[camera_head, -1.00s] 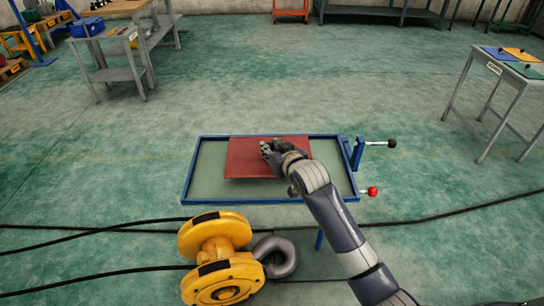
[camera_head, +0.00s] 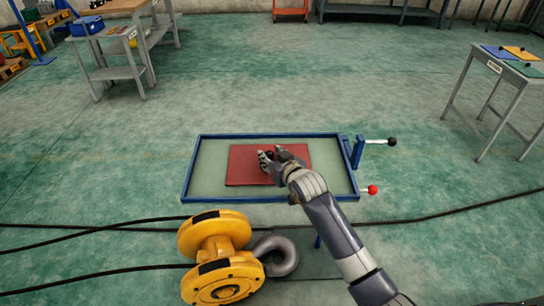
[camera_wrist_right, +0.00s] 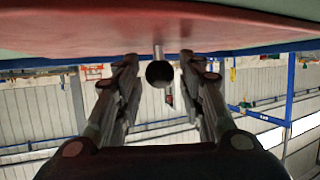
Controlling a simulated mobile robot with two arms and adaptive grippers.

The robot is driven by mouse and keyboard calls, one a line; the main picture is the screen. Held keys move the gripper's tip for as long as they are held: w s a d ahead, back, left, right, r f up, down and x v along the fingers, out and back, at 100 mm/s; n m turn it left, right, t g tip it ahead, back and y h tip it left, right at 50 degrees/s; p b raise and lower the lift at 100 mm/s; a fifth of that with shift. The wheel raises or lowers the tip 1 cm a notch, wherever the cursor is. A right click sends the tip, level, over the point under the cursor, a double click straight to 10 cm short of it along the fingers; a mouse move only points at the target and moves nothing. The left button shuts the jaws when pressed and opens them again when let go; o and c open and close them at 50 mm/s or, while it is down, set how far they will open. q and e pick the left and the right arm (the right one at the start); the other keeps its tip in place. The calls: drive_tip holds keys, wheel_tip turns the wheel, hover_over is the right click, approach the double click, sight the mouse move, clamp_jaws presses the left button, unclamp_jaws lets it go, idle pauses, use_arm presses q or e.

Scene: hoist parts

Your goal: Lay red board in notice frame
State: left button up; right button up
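The red board (camera_head: 245,174) lies flat inside the blue notice frame (camera_head: 190,170), on its grey-green panel, with bare panel showing around it. A dark knob (camera_head: 270,155) on a short stem stands up from the board. My right gripper (camera_head: 272,161) is over the board, its fingers spread around the knob. In the right wrist view the two fingers (camera_wrist_right: 162,72) stand apart with clear gaps on both sides of the black knob (camera_wrist_right: 160,74), and the board (camera_wrist_right: 90,32) spans the top of the picture. My left gripper is not in view.
Levers with a black ball (camera_head: 392,142) and a red ball (camera_head: 372,189) stick out from the frame's right side. A yellow hoist block (camera_head: 215,240) with a grey hook (camera_head: 283,257) is in front. A grey table (camera_head: 487,60) with coloured plates stands right.

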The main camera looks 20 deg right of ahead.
drive_tip(key=shift+r, duration=0.15)
drive_tip(key=shift+r, duration=0.3)
drive_tip(key=shift+s+r, duration=0.25)
drive_tip(key=v, duration=1.1)
drive_tip(key=shift+s, duration=0.25)
drive_tip(key=shift+d+r, duration=0.1)
drive_tip(key=shift+d, duration=0.05)
